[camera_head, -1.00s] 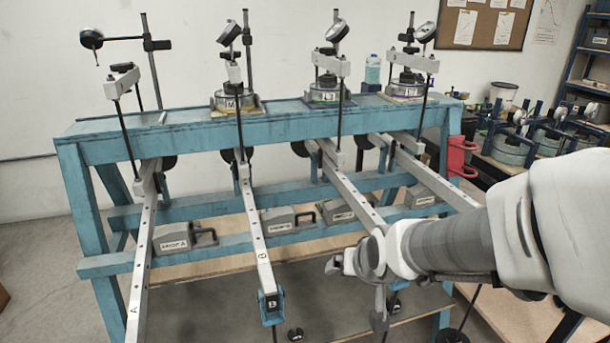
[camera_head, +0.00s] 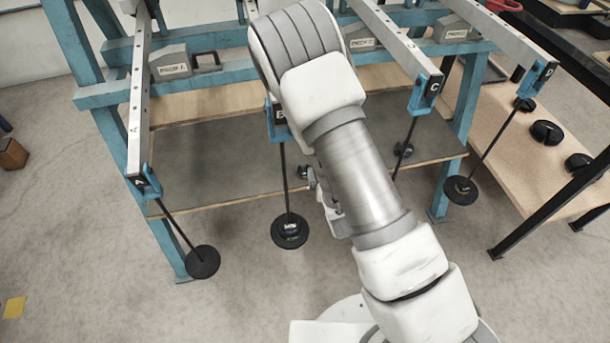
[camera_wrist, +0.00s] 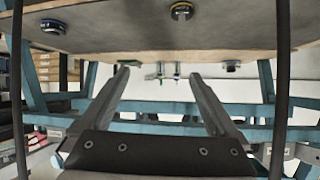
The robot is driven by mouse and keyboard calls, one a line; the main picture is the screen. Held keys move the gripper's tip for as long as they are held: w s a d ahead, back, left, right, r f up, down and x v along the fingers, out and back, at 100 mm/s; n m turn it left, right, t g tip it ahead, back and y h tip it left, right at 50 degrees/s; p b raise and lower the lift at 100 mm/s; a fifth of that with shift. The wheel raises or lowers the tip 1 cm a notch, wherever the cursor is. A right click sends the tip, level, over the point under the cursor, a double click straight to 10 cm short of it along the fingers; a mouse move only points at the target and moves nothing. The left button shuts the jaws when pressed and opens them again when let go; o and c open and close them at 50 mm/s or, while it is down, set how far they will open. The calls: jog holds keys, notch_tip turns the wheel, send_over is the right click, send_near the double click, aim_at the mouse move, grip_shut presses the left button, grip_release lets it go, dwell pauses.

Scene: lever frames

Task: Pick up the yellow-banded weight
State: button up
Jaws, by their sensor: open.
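In the wrist view, a dark round weight with a yellow ring (camera_wrist: 181,10) sits on a board near the top edge, slightly right of centre. My gripper (camera_wrist: 160,75) is open, with nothing between its fingers. The yellow-banded weight lies beyond the fingertips and apart from them. In the head view my arm hides most of the gripper and part of the lower shelf. Dark weights show beside the arm there, but I cannot tell which one has the yellow band.
Other weights stand on the board at left (camera_wrist: 52,26) and right (camera_wrist: 231,66) in the wrist view. In the head view, hanging rods carry black discs (camera_head: 202,262), (camera_head: 289,232), (camera_head: 460,190) around my arm. The blue frame (camera_head: 75,60) stands behind. Floor at left is mostly clear.

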jog(key=n+t+y+b, duration=0.1)
jog(key=n+y+b, duration=0.1)
jog(key=b, duration=0.1)
send_near(306, 174)
jog(key=shift+n, duration=0.3)
jog(key=b+x, duration=0.5)
jog(key=x, duration=0.4)
jog(key=shift+f+b, duration=0.15)
jog(key=shift+b, duration=0.2)
jog(key=c, duration=1.4)
jog(key=shift+c, duration=0.2)
notch_tip(306, 174, up, 5)
jog(key=p, duration=0.2)
jog(key=shift+p, duration=0.35)
jog(key=s+d+r+p, duration=0.2)
jog(key=d+r+p, duration=0.3)
jog(key=d+r, duration=0.4)
jog(key=shift+d, duration=1.25)
